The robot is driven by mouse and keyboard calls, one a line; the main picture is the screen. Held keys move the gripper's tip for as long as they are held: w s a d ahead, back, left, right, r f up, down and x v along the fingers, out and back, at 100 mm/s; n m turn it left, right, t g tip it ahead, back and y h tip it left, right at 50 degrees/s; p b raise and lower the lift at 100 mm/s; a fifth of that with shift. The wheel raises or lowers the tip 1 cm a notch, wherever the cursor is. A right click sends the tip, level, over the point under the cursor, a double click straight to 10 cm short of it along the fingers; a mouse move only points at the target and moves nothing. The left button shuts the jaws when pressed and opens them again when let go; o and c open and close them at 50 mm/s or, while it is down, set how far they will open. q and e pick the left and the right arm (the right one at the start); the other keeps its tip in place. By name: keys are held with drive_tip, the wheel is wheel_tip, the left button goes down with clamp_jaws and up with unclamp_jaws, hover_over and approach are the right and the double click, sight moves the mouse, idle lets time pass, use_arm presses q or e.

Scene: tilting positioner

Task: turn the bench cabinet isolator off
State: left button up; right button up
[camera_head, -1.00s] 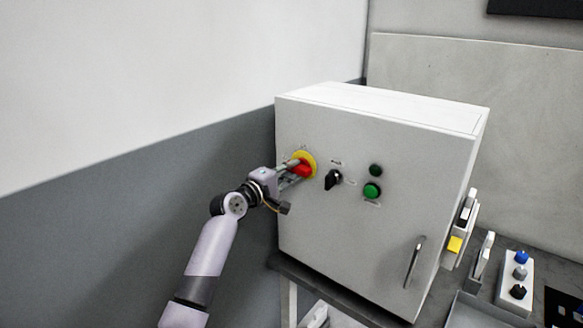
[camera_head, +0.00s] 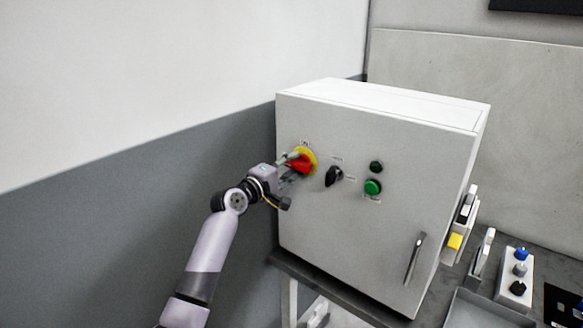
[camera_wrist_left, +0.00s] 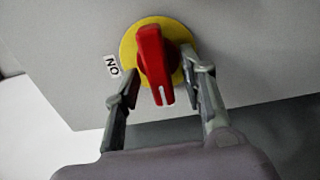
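The isolator is a red handle (camera_head: 301,164) on a yellow disc (camera_head: 312,155) at the upper left of the white cabinet's front (camera_head: 340,230). In the left wrist view the red handle (camera_wrist_left: 154,62) points down, its white mark at the lower end. An "ON" label (camera_wrist_left: 112,66) sits left of the yellow disc (camera_wrist_left: 128,46); the mark points away from it. My left gripper (camera_head: 289,168) is at the handle. In the wrist view its fingers (camera_wrist_left: 162,84) are open on either side of the handle's lower end, with a gap on the left. Contact on the right is unclear. My right gripper is out of view.
A black selector (camera_head: 333,176), a green button (camera_head: 372,188) and a dark round indicator (camera_head: 376,167) are right of the isolator. A door handle (camera_head: 414,260) is lower right. The cabinet stands on a dark bench (camera_head: 340,297). A grey wall (camera_head: 130,230) is left.

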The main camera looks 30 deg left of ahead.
use_arm(q)
drive_tip(key=shift+s, duration=0.1)
drive_tip(key=s, duration=1.1)
drive_tip(key=shift+s+a, duration=0.4)
drive_tip(key=shift+a, duration=0.05)
wheel_tip(320, 180, down, 40)
drive_tip(key=s+d+m+g+y+b, duration=0.25)
drive_tip(key=m+g+b, duration=0.2)
drive_tip(key=g, duration=0.25)
drive_tip(key=s+d+f+m+g+b, duration=0.1)
drive_tip(key=s+d+f+m+g, duration=0.15)
drive_tip(key=s+f, duration=0.6)
drive_tip(key=s+d+f+m+g+b, duration=0.1)
drive_tip(key=s+d+f+b, duration=0.2)
drive_tip(key=f, duration=1)
drive_tip(key=s+d+f+m+g+b, duration=0.1)
drive_tip(key=s+d+f+m+g, duration=0.1)
drive_tip(key=s+d+f+m, duration=0.2)
drive_tip(key=s+d+f+m+g+h+b, duration=0.1)
drive_tip(key=s+d+f+m, duration=0.3)
drive_tip(key=s+f, duration=0.6)
drive_tip(key=s+d+f+m+g+b, duration=0.1)
drive_tip(key=s+d+f+m+g, duration=0.2)
drive_tip(key=s, duration=1.8)
wheel_tip(320, 180, down, 5)
drive_tip(key=shift+d+r+m, duration=0.2)
drive_tip(key=shift+d+m, duration=0.2)
drive_tip(key=shift+d, duration=0.65)
